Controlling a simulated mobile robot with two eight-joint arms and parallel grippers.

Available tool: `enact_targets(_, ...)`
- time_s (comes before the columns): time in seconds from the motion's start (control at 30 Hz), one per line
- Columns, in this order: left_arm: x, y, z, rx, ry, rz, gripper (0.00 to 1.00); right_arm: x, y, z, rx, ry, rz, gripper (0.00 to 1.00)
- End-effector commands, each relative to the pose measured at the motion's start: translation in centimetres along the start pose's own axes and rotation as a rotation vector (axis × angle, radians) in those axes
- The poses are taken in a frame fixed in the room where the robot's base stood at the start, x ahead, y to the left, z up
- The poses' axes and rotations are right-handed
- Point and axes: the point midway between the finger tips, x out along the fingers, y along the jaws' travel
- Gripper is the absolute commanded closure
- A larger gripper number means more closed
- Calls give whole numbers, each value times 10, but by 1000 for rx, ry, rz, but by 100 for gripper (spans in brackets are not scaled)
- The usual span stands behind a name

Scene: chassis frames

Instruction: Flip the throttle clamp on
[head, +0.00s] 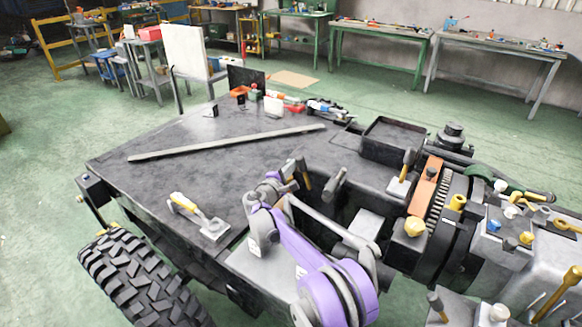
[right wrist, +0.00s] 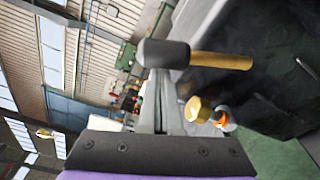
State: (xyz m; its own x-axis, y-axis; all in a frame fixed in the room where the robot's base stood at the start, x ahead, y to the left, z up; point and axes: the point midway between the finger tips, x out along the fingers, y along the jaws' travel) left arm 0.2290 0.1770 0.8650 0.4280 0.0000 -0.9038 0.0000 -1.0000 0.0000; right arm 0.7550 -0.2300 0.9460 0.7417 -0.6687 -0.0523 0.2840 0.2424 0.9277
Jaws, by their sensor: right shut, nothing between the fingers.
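No label shows which part is the throttle clamp. Another upright lever with a yellow-brown handle (head: 408,160) stands on a pale plate at the right. My purple right arm reaches up from the bottom of the head view. Its gripper (head: 299,173) is shut and empty over the deck's near edge. In the right wrist view its fingers (right wrist: 162,105) point toward a dark cylinder with a gold handle (right wrist: 222,60). I cannot tell whether they touch it. My left gripper is out of view.
A long grey bar (head: 225,143) lies across the deck. A large tyre (head: 140,275) is at lower left. The deck between bar and yellow-handled lever is mostly clear.

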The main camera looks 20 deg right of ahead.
Motion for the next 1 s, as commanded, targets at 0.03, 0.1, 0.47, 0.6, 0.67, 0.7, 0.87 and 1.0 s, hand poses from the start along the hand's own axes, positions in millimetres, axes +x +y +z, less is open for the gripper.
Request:
enact_targets(0.03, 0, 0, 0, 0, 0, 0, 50, 0, 0, 0, 3, 0, 1, 100)
enact_targets(0.1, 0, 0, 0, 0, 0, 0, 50, 0, 1, 2, 13, 0, 2, 100)
enact_targets(0.47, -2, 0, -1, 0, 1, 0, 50, -1, 2, 8, 75, 0, 11, 100)
enact_targets(0.6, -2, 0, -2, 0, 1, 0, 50, -1, 2, 11, 98, -1, 14, 100)
enact_targets(0.67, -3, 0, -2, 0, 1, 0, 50, -1, 3, 13, 111, -2, 16, 100)
enact_targets(0.7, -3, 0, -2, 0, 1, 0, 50, -2, 3, 14, 124, -2, 18, 100)
enact_targets(0.87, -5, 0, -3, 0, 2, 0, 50, -3, 4, 23, 195, -3, 27, 100)
enact_targets(1.0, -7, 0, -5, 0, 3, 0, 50, -4, 4, 34, 293, -3, 42, 100)
